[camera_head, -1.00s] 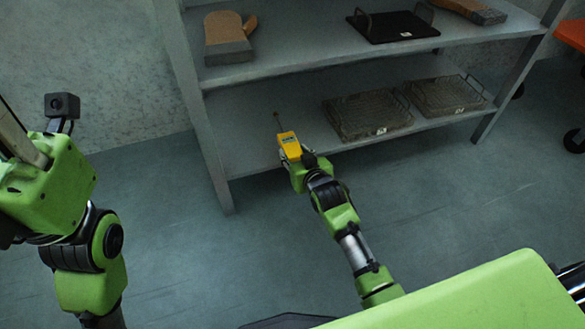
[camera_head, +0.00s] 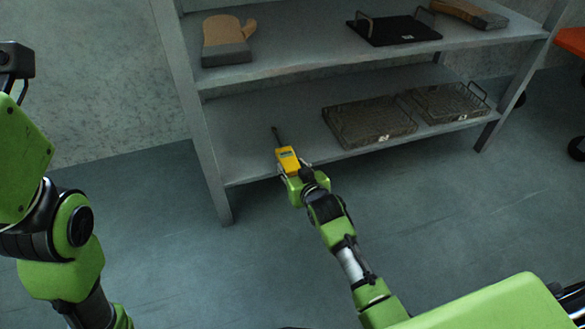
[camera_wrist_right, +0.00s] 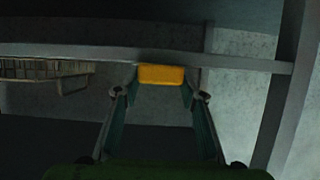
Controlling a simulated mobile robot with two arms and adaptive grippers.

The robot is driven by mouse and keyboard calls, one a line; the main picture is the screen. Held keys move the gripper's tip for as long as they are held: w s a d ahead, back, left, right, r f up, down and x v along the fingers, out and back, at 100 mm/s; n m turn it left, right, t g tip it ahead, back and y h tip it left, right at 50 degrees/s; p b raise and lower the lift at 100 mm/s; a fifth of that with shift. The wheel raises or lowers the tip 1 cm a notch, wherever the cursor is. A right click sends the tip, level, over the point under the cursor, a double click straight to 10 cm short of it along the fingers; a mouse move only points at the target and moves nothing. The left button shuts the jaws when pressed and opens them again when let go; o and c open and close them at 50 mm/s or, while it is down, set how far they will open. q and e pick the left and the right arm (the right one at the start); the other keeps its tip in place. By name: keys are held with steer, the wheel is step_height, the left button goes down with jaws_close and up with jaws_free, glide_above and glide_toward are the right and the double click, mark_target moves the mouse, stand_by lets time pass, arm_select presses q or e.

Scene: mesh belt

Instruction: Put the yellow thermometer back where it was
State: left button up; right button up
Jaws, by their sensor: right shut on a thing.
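The yellow thermometer (camera_head: 287,160) has a yellow body and a thin dark probe that points away from me. My right gripper (camera_head: 290,173) is shut on its near end and holds it at the front edge of the lower shelf (camera_head: 240,125), in the left part. In the right wrist view, the thermometer's yellow end (camera_wrist_right: 161,75) sits between the two fingers. I cannot tell whether the thermometer touches the shelf. My left arm shows at the left edge of the head view, but its gripper is out of view.
Two wire baskets (camera_head: 368,122) (camera_head: 447,102) stand on the lower shelf to the right. The upper shelf (camera_head: 300,55) holds an oven mitt (camera_head: 226,42), a black tray (camera_head: 393,28) and another mitt-like item (camera_head: 468,12). A shelf post (camera_head: 203,140) stands left of the thermometer.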

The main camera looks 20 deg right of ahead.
steer(key=o, duration=1.2)
